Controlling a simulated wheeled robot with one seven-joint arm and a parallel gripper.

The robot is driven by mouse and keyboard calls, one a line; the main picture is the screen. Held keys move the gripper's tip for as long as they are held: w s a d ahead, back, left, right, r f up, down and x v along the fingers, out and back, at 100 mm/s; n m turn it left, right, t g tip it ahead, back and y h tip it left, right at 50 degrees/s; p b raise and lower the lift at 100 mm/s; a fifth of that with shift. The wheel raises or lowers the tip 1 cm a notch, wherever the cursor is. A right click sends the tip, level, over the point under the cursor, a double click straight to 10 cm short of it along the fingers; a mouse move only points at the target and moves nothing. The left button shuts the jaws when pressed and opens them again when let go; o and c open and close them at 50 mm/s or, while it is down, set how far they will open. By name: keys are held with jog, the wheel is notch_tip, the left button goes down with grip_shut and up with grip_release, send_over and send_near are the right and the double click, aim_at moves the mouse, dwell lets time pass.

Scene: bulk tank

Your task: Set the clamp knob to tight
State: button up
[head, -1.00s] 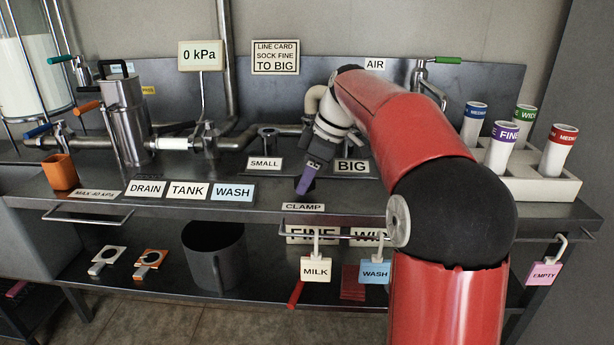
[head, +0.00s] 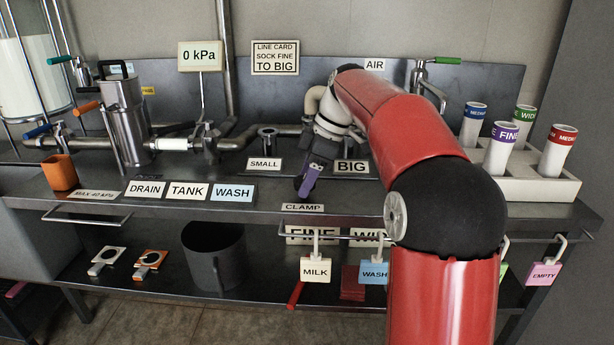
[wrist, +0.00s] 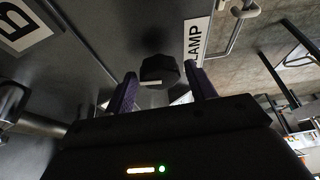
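The clamp knob is a dark faceted knob (wrist: 159,69) with a pale mark on its edge, seen in the wrist view beside the CLAMP label (wrist: 195,42). In the head view the CLAMP label (head: 303,208) is on the bench's front edge, and the knob is mostly hidden by my gripper. My gripper (head: 306,187) points down just above and behind that label. In the wrist view my gripper (wrist: 161,74) is open, its two purple fingers apart with the knob showing between their tips. I cannot tell whether either finger touches it.
The SMALL (head: 263,164) and BIG (head: 351,167) labels stand behind my gripper. A rail (head: 345,237) with hanging MILK (head: 316,269) and WASH tags runs below the bench edge. A 0 kPa sign (head: 200,56) stands at the back. A white rack (head: 541,188) of sleeves is at right.

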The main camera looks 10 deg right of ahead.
jog(key=shift+o, duration=0.5)
jog(key=v, duration=0.7)
jog(key=shift+d+r, duration=0.2)
jog(key=shift+r, duration=0.15)
jog(key=s+a+f+m+t+h, duration=0.1)
jog(key=s+f+m, duration=0.6)
jog(key=s, duration=0.7)
jog(key=s+a+f+m+t+h, duration=0.2)
jog(key=s+f+m, duration=0.6)
jog(key=s, duration=0.6)
notch_tip(320, 180, down, 2)
jog(key=shift+a+f+t+h, duration=0.1)
jog(key=shift+a+t+h, duration=0.15)
jog(key=shift+t+h, duration=0.4)
